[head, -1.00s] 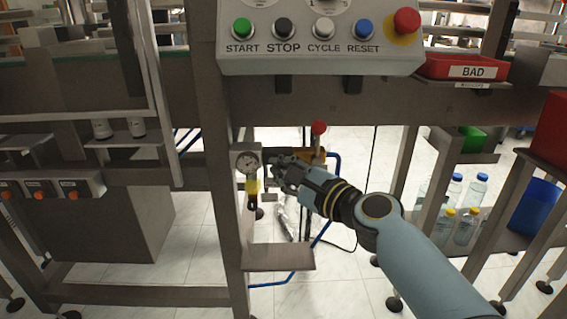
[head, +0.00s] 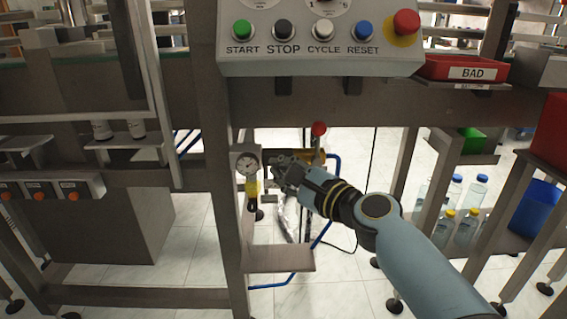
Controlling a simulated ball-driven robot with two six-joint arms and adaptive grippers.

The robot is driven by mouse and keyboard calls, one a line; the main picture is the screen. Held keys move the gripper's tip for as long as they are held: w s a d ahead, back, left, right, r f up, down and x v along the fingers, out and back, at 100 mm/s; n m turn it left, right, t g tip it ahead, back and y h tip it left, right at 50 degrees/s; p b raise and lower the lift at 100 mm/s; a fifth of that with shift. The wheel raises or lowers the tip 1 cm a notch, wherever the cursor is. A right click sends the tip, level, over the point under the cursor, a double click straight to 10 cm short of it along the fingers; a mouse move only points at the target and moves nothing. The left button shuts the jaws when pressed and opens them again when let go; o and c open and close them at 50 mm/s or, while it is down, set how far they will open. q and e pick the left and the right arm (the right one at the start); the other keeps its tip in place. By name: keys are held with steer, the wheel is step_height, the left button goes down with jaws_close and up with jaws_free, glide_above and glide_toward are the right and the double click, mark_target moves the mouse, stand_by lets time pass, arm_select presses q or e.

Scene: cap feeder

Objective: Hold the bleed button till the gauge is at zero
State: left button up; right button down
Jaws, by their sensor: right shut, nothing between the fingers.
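The gauge (head: 247,162) has a round white face on a grey plate beside the machine's leg. Its needle is too small to read surely. A yellow part (head: 252,187) with a dark bowl hangs just below it. My right gripper (head: 278,172) is shut and empty, just right of the gauge, with its fingers pointing left. The bleed button cannot be made out; the fingers cover the fittings there, and I cannot tell whether they touch it. My left gripper is not in view.
A red-knobbed lever (head: 319,129) stands just above and behind my right gripper. The control panel (head: 320,62) overhangs from above. A small shelf (head: 279,259) juts out below. Blue hose (head: 322,234) and a black cable hang behind. Bottles (head: 467,228) stand at the right.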

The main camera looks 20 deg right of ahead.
stand_by(0.4)
steer(key=shift+w, duration=0.15)
steer(key=shift+w+d, duration=0.1)
steer(key=shift+w, duration=0.15)
stand_by(0.4)
steer(key=shift+w+d, duration=0.1)
steer(key=shift+w, duration=0.3)
stand_by(0.5)
stand_by(0.9)
stand_by(0.7)
